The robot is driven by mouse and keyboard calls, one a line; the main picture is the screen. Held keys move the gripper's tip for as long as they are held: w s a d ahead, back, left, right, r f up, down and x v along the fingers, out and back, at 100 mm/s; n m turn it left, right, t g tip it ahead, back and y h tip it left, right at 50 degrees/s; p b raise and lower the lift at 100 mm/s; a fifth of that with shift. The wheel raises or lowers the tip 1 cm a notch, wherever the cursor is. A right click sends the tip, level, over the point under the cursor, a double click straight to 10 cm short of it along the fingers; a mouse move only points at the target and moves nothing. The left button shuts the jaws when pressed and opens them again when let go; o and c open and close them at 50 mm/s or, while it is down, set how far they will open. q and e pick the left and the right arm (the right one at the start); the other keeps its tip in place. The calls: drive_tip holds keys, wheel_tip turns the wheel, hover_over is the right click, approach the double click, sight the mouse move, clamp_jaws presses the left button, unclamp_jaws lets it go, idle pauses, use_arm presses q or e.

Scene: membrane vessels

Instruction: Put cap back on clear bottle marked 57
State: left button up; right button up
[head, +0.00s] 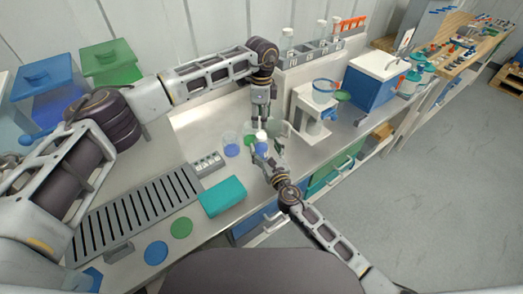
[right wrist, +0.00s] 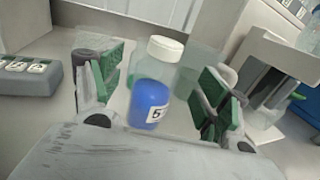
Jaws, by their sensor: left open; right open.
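The clear bottle (right wrist: 150,98) holds blue contents and bears a white label on which a 5 shows; the rest of the number is out of sight. It also shows in the head view (head: 262,147). The white cap (right wrist: 166,48) sits on top of the bottle; whether it is screwed tight I cannot tell. My right gripper (right wrist: 160,98) is open, with its green-padded fingers on either side of the bottle and a visible gap at each side. My left gripper (head: 261,122) is open, pointing down just above the cap (head: 261,134).
A beaker with blue contents (head: 231,146) stands left of the bottle. A grey block with white labels (head: 207,164), a teal box (head: 222,196) and a slotted rack (head: 140,215) lie nearer. A white stand (head: 312,112) is close on the right.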

drive_tip(key=shift+x, duration=2.1)
drive_tip(key=c, duration=1.6)
use_arm(q)
drive_tip(key=shift+c, duration=0.6)
use_arm(e)
clamp_jaws()
use_arm(q)
drive_tip(key=shift+s, duration=0.15)
